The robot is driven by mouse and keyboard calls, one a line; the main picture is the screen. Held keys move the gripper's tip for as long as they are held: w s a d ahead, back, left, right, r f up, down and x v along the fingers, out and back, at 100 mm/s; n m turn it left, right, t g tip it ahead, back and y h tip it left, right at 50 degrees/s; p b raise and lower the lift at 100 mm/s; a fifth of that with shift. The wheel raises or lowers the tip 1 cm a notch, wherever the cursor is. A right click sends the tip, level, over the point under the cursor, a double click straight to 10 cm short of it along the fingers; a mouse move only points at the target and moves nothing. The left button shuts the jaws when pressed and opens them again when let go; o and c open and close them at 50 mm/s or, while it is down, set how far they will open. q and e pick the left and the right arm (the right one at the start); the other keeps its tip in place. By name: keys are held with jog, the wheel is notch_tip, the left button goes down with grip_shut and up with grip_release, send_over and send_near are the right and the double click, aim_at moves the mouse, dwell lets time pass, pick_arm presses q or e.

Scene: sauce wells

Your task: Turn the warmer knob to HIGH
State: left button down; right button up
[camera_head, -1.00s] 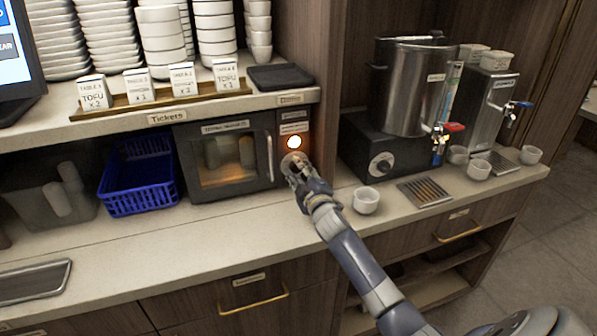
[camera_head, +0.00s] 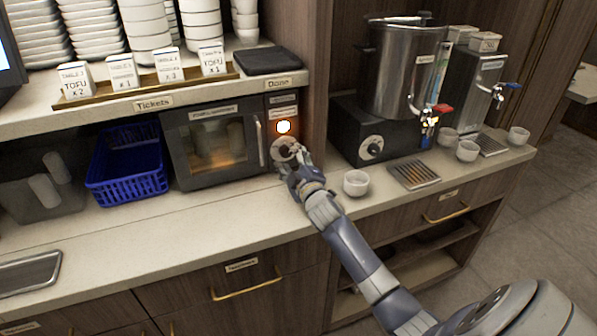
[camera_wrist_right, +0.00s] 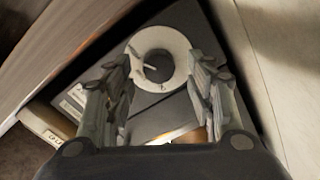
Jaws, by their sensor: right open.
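The warmer (camera_head: 183,150) is a dark box with a glowing window and a handle, set under the shelf. Its knob (camera_head: 280,149) sits on the panel at its right, below a lit lamp (camera_head: 284,127). In the right wrist view the knob's pale round dial (camera_wrist_right: 178,45) shows with a small pointer in its middle. My right gripper (camera_head: 292,164) is in front of the knob and partly covers it. In the right wrist view the right gripper (camera_wrist_right: 158,85) is open, its fingers apart on the two sides of the dial. Contact and the knob's setting cannot be read. My left gripper is out of view.
A blue basket (camera_head: 127,187) stands left of the warmer. A white cup (camera_head: 356,182) is close to the right of my gripper. A metal urn (camera_head: 405,70) on a black base with its own dial (camera_head: 372,149) stands further right. The counter front is clear.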

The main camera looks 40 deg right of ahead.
jog(key=v, duration=1)
jog(key=shift+s+a, duration=0.15)
jog(key=shift+s, duration=0.15)
